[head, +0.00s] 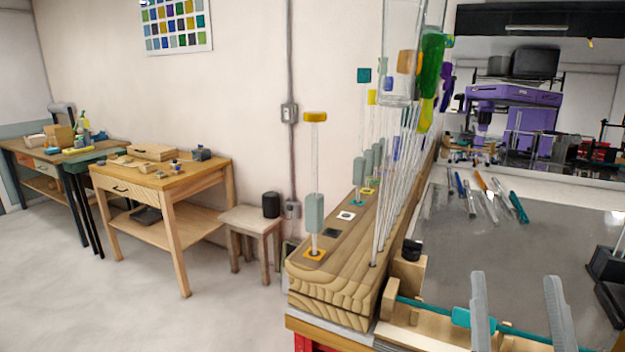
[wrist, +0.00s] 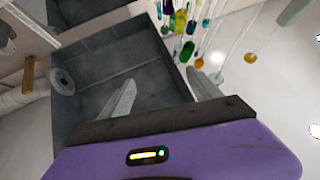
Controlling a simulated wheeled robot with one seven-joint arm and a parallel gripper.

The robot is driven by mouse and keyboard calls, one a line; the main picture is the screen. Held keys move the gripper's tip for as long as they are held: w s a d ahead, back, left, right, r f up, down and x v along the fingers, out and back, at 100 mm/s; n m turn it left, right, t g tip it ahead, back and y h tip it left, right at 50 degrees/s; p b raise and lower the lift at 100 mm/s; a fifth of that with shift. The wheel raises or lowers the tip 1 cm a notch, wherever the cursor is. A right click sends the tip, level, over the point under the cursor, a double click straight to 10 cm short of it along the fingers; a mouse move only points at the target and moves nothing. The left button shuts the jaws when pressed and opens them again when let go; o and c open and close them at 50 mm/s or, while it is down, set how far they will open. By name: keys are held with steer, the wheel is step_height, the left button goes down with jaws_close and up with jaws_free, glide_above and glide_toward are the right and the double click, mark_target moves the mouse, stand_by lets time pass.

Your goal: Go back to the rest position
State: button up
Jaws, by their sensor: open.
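My gripper (head: 517,282) shows as two grey fingers at the lower right of the head view. They stand apart with nothing between them, in front of a wooden fixture (head: 392,290) and a teal rod with a teal block (head: 461,317). In the wrist view my gripper (wrist: 161,78) is open and empty, its fingers in front of a dark grey panelled surface (wrist: 95,65). Glass rods (head: 315,160) with coloured blocks stand in a wooden rack (head: 335,290) left of the gripper.
Several loose tools or rods (head: 487,195) lie on the grey worktop (head: 450,260) beyond the gripper. A black device (head: 606,262) stands at the right edge. Coloured glass pieces (wrist: 187,50) show at the wrist view's top. A wooden table (head: 160,180) and open floor lie left.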

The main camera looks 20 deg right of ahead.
steer(key=s+a+f+g+y, duration=0.25)
steer(key=a+f+y, duration=0.2)
steer(key=f, duration=0.35)
steer(key=s+a+f+g+y, duration=0.1)
steer(key=s+a+f+y, duration=0.3)
steer(key=f, duration=0.4)
steer(key=s+a+f+n+g+y, duration=0.1)
steer(key=s+a+f+n+y, duration=0.2)
steer(key=s, duration=0.3)
steer(key=s+a+f+n+g+y, duration=0.2)
steer(key=s+a+f+n+y, duration=0.1)
steer(key=s+a+f, duration=0.2)
steer(key=shift+s+a+f, duration=0.25)
steer(key=shift+s+a, duration=0.2)
steer(key=shift+s, duration=0.25)
